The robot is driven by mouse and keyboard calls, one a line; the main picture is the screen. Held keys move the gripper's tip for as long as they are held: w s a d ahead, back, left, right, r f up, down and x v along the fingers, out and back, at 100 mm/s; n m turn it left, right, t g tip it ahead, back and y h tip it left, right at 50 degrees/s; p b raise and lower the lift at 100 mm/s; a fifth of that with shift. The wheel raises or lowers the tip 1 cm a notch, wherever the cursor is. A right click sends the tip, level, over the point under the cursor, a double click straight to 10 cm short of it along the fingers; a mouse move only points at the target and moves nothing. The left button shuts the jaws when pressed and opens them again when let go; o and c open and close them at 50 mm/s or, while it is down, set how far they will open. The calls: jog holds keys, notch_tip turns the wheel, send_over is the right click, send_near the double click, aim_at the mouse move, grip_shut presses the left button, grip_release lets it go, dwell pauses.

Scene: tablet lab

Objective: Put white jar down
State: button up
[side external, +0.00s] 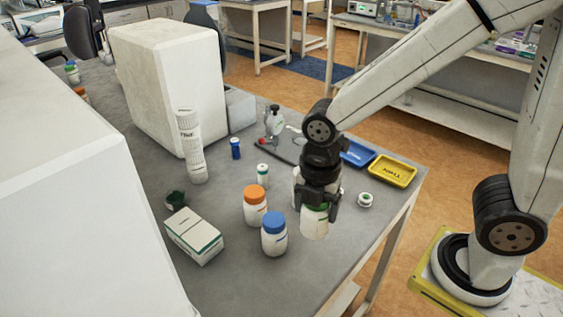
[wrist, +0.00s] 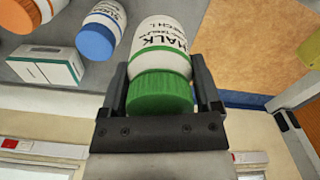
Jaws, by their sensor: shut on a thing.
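The white jar (side external: 314,224) has a green lid and hangs upright below my gripper (side external: 319,205) in the side view. In the wrist view my gripper (wrist: 161,85) has its two fingers on either side of the jar (wrist: 163,38), around the green lid and the top of the body. Dark lettering and a green band show on the jar's label. The jar is over the grey bench (side external: 300,278), near its right edge. I cannot tell whether its base touches the bench.
A blue-lidded jar (side external: 274,240) and an orange-lidded jar (side external: 255,212) stand just left. A white-green box (side external: 193,235) lies farther left. Blue (side external: 356,154) and yellow (side external: 392,171) trays and a small round item (side external: 365,200) are to the right. Bench is clear in front.

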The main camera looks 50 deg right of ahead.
jog(key=shift+w+d+r+m, duration=0.15)
jog(key=shift+d+m, duration=0.25)
jog(key=shift+d, duration=0.4)
jog(key=s+d+r+m, duration=0.1)
jog(key=s+d+m, duration=0.2)
jog(key=d, duration=0.6)
jog(key=s+d+r+m, duration=0.1)
jog(key=s+d+m, duration=0.3)
jog(key=d+m, duration=0.3)
jog(key=s+d+r+m, duration=0.1)
jog(key=s+d+m, duration=0.3)
jog(key=d, duration=0.8)
jog(key=shift+d+r+m, duration=0.2)
jog(key=shift+d+m, duration=0.2)
jog(key=shift+m, duration=0.3)
jog(key=w+d+f, duration=0.8)
jog(key=w+f, duration=0.1)
jog(key=w, duration=0.1)
jog(key=shift+w+d+f, duration=0.2)
